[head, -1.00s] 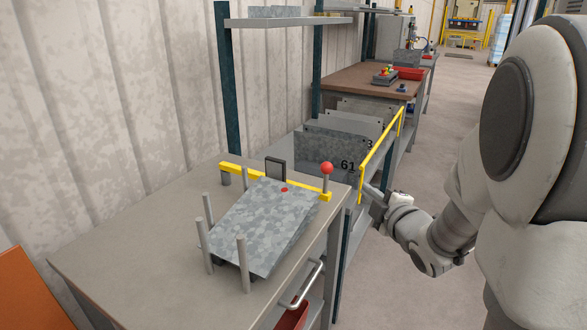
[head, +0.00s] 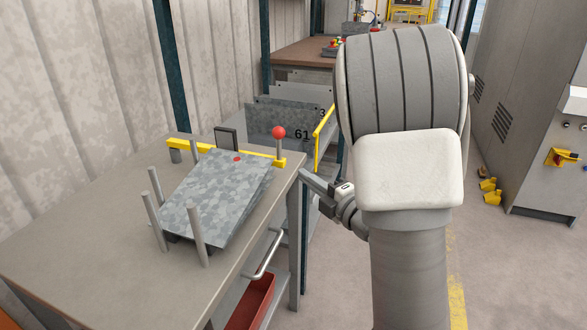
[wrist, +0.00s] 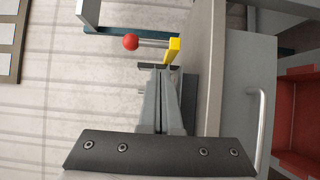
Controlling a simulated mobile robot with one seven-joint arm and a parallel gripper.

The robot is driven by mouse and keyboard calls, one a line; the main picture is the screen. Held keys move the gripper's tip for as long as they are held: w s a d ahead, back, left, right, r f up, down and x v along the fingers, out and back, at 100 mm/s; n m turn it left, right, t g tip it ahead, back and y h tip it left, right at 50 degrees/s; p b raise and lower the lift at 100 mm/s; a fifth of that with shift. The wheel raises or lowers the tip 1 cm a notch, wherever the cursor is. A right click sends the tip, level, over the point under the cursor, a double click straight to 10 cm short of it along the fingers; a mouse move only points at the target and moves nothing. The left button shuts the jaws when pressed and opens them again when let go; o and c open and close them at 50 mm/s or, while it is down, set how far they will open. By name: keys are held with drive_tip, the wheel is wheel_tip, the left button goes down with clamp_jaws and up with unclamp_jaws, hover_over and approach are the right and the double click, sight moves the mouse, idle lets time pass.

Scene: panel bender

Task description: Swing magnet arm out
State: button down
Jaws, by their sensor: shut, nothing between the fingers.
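The magnet arm is a yellow bar (head: 210,151) lying across the far part of the bench, above a grey mottled sheet stack (head: 215,195). A post with a red ball knob (head: 279,132) stands at its right end. In the wrist view the yellow bar end (wrist: 174,48) and the red ball (wrist: 130,42) are just beyond my fingertips. My gripper (head: 304,174) is shut and empty, just right of the bench corner and near the bar's knob end. Its closed fingers (wrist: 161,72) show in the wrist view; I cannot tell whether they touch the bar.
The bench (head: 90,225) has upright grey pins around the sheets and a front handle (head: 267,255). A rack of sheets (head: 270,120) with a yellow rail (head: 324,130) stands behind. A grey cabinet (head: 530,100) is at right. Floor between is clear.

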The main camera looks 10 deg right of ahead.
sight(283, 162)
drive_tip(key=x, duration=0.9)
drive_tip(key=shift+w+a+b, duration=0.1)
drive_tip(key=shift+w+b, duration=0.1)
drive_tip(key=shift+b, duration=0.1)
